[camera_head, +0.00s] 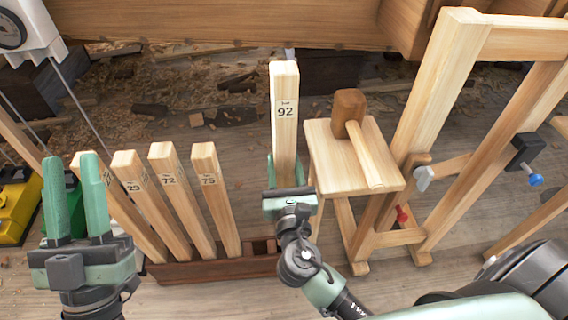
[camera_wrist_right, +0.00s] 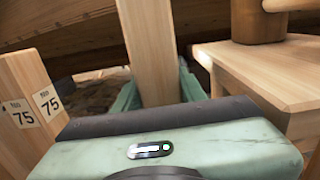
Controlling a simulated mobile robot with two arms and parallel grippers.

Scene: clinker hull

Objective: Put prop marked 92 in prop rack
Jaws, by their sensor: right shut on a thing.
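The prop marked 92 (camera_head: 285,120) is a pale wooden post, upright in the head view. My right gripper (camera_head: 285,172) is shut on its lower part; in the right wrist view the post (camera_wrist_right: 152,50) stands between the green fingers. Its lower end is hidden behind the gripper. The prop rack (camera_head: 215,268) is a dark brown wooden base on the floor, holding several leaning props at its left and middle. Empty sockets (camera_head: 264,247) show at its right end, just below and left of my right gripper. My left gripper (camera_head: 75,195) is open and empty at the left.
Props marked 29 (camera_head: 135,180), 72 (camera_head: 168,175) and 75 (camera_head: 207,175) stand in the rack. A wooden stool (camera_head: 335,160) with a mallet (camera_head: 350,110) stands right of the held prop. A trestle frame (camera_head: 435,90) stands further right. Wood chips litter the floor behind.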

